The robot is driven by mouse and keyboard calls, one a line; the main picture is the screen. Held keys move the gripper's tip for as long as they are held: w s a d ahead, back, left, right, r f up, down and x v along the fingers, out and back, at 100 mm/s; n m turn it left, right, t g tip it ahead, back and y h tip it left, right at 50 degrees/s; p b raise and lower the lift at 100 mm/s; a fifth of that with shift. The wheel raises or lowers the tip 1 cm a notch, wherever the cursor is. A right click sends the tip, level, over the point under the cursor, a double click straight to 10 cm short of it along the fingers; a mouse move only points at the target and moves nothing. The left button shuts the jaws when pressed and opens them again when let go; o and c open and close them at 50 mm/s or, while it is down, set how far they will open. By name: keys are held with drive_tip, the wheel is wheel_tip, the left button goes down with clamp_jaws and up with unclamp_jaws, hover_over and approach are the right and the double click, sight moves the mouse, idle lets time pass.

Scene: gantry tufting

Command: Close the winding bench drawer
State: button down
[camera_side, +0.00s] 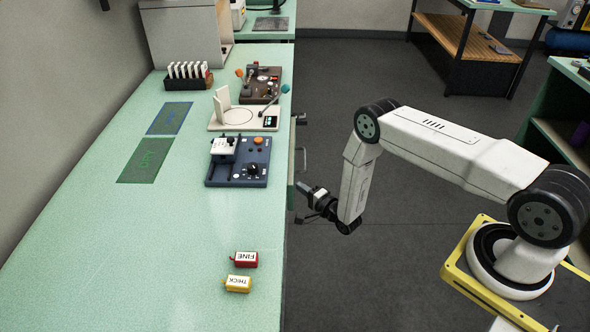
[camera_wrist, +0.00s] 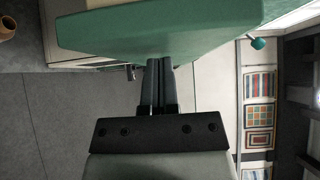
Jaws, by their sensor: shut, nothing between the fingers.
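The winding bench (camera_side: 130,230) has a pale green top and runs along the left of the side view. Its front side, facing my arm, is seen almost edge-on. A handle (camera_side: 303,160) sticks out from that front side, just beyond my gripper. I cannot tell how far the drawer stands open. My gripper (camera_side: 299,188) is shut and empty, low beside the bench front. In the wrist view my gripper (camera_wrist: 158,62) points at the green bench edge (camera_wrist: 160,30), with its fingers together. I cannot tell whether the fingertips touch anything.
A blue device (camera_side: 238,170), a white stand (camera_side: 235,120) and a brown device (camera_side: 262,85) stand near the bench's front edge. A red FINE tag (camera_side: 244,259) and a yellow THICK tag (camera_side: 238,284) lie nearer. The grey floor (camera_side: 350,80) beside the bench is clear.

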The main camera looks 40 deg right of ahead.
sight(292, 188)
drive_tip(key=shift+w+a, duration=1.05)
drive_tip(key=shift+w, duration=0.05)
drive_tip(key=shift+a+r, duration=0.1)
drive_tip(key=s+d, duration=0.3)
drive_tip(key=s, duration=1)
drive_tip(key=shift+s+d, duration=0.15)
drive_tip(key=shift+d, duration=0.1)
